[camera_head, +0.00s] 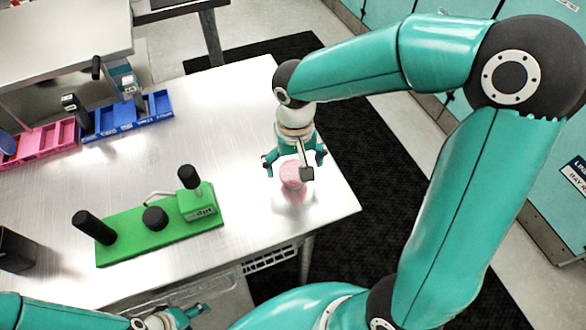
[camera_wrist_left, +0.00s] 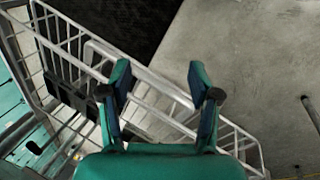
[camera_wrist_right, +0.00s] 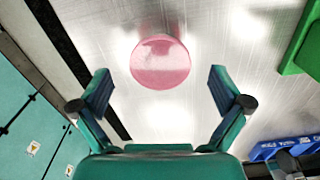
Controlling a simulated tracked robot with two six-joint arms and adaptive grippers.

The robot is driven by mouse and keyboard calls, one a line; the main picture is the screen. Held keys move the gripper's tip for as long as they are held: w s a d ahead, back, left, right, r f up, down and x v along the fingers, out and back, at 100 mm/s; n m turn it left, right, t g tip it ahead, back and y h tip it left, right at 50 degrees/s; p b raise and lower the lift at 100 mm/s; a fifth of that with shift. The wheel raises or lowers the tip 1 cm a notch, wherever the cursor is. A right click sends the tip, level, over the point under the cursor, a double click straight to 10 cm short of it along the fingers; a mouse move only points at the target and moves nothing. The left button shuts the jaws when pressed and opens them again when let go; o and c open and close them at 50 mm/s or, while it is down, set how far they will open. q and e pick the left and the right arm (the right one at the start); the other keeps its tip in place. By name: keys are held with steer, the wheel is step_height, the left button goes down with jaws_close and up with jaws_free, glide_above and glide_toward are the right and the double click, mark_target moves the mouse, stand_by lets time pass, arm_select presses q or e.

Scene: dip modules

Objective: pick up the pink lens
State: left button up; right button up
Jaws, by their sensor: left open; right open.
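The pink lens (camera_head: 293,174) is a round pink disc on the metal table near its right edge in the head view. In the right wrist view the pink lens (camera_wrist_right: 160,62) lies ahead of the fingertips, centred between them. My right gripper (camera_head: 294,158) is open and empty over the lens, its fingers pointing down; it also shows in the right wrist view (camera_wrist_right: 160,90). My left gripper (camera_wrist_left: 160,85) is open and empty, away from the table top, above a wire frame and grey floor. In the head view it is partly visible at the bottom (camera_head: 190,312).
A green board (camera_head: 150,238) with black knobs stands left of the lens on the table (camera_head: 240,110). Blue bins (camera_head: 125,118) and pink bins (camera_head: 45,143) sit at the back left. The table's right edge is close to the lens. Bare metal lies between board and lens.

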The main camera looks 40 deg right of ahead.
steer(key=shift+f, duration=0.6)
steer(key=c, duration=1)
steer(key=shift+r, duration=0.15)
